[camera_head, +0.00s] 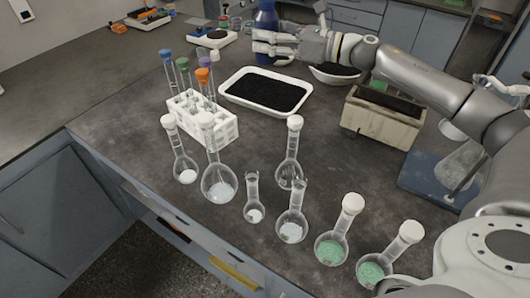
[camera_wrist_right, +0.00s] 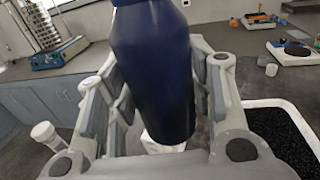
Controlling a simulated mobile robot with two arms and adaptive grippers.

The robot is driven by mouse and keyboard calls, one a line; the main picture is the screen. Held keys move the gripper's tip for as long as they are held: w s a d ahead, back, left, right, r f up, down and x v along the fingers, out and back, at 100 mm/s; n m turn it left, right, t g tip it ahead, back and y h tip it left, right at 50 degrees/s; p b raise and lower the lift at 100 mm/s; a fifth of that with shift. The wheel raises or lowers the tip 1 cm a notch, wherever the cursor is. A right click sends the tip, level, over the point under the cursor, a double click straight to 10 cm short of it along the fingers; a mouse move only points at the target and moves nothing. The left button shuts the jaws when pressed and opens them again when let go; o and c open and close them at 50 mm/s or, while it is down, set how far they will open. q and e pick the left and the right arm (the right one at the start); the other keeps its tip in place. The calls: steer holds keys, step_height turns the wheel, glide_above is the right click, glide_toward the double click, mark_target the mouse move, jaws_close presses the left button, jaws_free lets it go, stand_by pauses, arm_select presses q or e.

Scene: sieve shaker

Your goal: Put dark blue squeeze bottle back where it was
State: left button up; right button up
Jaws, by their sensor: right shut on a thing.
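The dark blue squeeze bottle (camera_head: 265,20) is at the top of the head view, behind the white tray. My right gripper (camera_head: 284,42) comes in from the right and is shut on the bottle. Whether the bottle's base touches the bench is hard to tell. My left gripper is not in view.
A white tray of black grains (camera_head: 232,94) is just in front of the bottle. A white tube rack (camera_head: 222,128) stands left of it. Several glass flasks (camera_head: 219,182) stand at the front. A beige box (camera_head: 384,122) is under my right arm.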

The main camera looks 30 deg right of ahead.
arm_select(q)
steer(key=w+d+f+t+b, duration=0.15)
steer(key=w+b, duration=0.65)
steer(key=b, duration=0.9)
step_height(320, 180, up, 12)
steer(key=b, duration=0.3)
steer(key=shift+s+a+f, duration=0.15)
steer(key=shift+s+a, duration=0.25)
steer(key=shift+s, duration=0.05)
arm_select(e)
steer(key=shift+s+f, duration=0.15)
steer(key=shift+f, duration=13.95)
steer(key=shift+f, duration=0.1)
steer(key=shift+o, duration=1.1)
steer(key=o, duration=0.4)
